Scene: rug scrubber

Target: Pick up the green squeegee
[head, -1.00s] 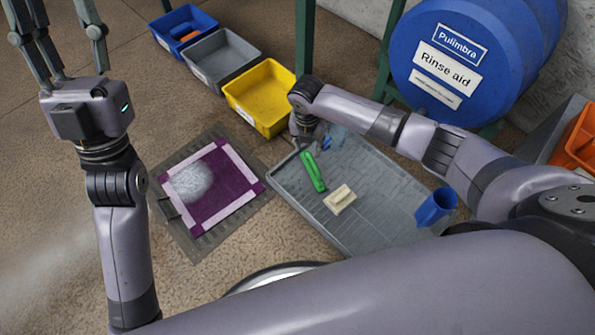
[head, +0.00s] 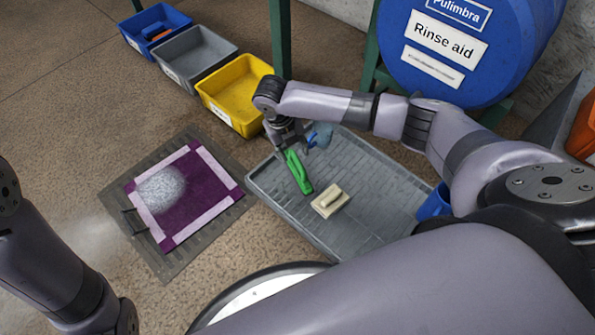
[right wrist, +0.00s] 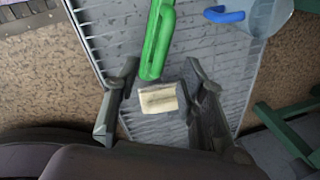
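The green squeegee (head: 298,174) lies on the grey ribbed tray, its upper end at my right gripper (head: 289,147). In the right wrist view the fingers of this gripper (right wrist: 161,68) are spread apart. The green squeegee (right wrist: 157,38) shows there at the top, its lower end between the fingertips in the picture. Neither finger visibly presses on it. Its far end is cut off by the frame. My left gripper is out of view; only part of the left arm shows at lower left in the head view.
The grey tray (head: 375,172) also holds a cream block with a handle (head: 329,201), a blue-handled container (head: 321,135) and a blue cup (head: 433,203). Yellow (head: 237,90), grey (head: 196,58) and blue (head: 154,28) bins stand behind. A purple rug (head: 205,196) with foam lies left.

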